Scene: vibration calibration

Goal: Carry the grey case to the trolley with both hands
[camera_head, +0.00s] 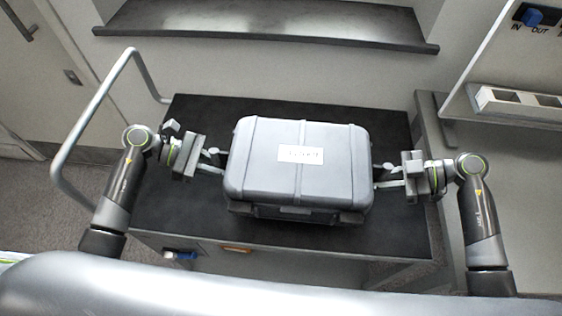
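The grey case (262,170) sits upright on the black top of the trolley (200,228), which has a bent metal handle at its left end. A white label is on its lid. My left gripper (219,162) is at the case's left side, its two fingers apart and pointing at the case. My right gripper (381,176) is at the right side in the same way, fingers apart. Both look open. The case's side handles are hard to make out, and I cannot tell whether the fingertips touch the case.
A counter with a raised panel (520,60) and a white holder (515,104) stands close on the right. A dark shelf (270,22) runs along the wall behind. Bare trolley top shows around the case. Open floor lies at the left.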

